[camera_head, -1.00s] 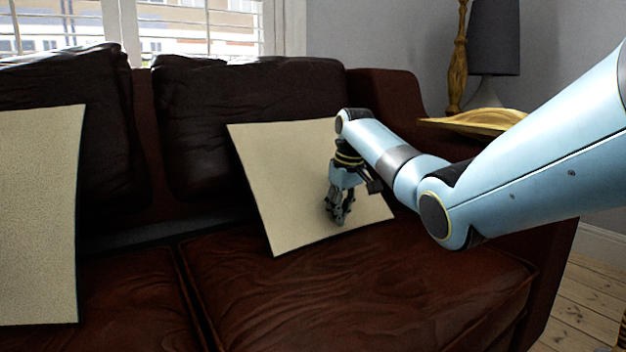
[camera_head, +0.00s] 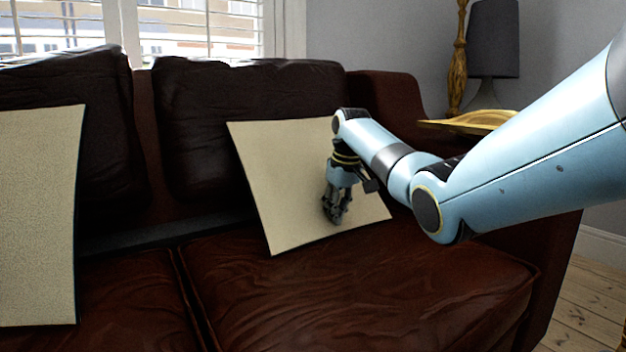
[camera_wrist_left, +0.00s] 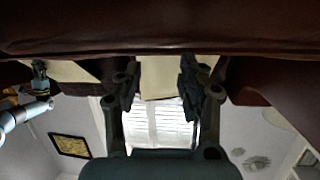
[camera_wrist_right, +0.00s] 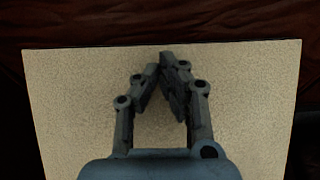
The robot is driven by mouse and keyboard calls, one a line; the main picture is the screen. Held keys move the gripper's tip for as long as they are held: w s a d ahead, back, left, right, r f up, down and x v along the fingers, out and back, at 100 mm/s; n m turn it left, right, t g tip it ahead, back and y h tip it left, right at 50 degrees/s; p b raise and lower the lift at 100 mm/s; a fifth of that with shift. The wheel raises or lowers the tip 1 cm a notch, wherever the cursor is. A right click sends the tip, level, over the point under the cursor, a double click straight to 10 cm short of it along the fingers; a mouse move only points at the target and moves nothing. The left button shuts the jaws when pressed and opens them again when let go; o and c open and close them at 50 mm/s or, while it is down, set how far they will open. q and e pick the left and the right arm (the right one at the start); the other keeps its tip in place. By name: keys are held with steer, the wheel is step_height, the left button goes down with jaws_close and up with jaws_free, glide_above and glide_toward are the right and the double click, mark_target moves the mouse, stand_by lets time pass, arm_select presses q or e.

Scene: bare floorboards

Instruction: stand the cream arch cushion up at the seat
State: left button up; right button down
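A cream cushion (camera_head: 285,175) leans tilted on the right seat against the dark back cushion, a lower corner pointing down at the seat. Its pale face fills much of the right wrist view (camera_wrist_right: 75,110). My right gripper (camera_head: 335,221) is in front of that face; its fingertips come together in the right wrist view (camera_wrist_right: 160,62), with nothing seen between them. Whether they touch the fabric is unclear. A second cream cushion (camera_head: 38,215) stands nearly upright at left. The frames do not show which is the arch cushion. My left gripper (camera_wrist_left: 158,78) is open and empty.
The brown leather sofa seat (camera_head: 370,295) is clear in front of the right cushion. Dark back cushions (camera_head: 250,100) stand behind. The sofa arm (camera_head: 390,100), a yellow tray-like top (camera_head: 475,122) and a dark-shaded lamp (camera_head: 493,40) are at right.

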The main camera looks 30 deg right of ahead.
steer(key=shift+w+f, duration=0.1)
steer(key=shift+w, duration=0.05)
arm_select(q)
steer(key=shift+w+d+r+t, duration=0.1)
steer(key=shift+w+r+t, duration=0.45)
steer(key=shift+r, duration=0.25)
arm_select(e)
steer(key=shift+w+a, duration=0.1)
steer(key=shift+w, duration=0.1)
arm_select(q)
steer(key=shift+w+r+b, duration=0.1)
steer(key=shift+b, duration=0.2)
arm_select(e)
steer(key=shift+w, duration=0.1)
arm_select(q)
steer(key=shift+w+d+r+m+t+h, duration=0.15)
steer(key=shift+w+r+t, duration=0.3)
steer(key=shift+r, duration=0.4)
steer(key=shift+w+d+r+m+t+h, duration=0.1)
steer(key=shift+w+r+t+h, duration=0.15)
steer(key=shift+w+r, duration=0.45)
steer(key=shift+w+d+r+m+t+h, duration=0.1)
steer(key=shift+w+r+t, duration=0.3)
steer(key=shift+r, duration=0.55)
arm_select(e)
steer(key=shift+w, duration=0.35)
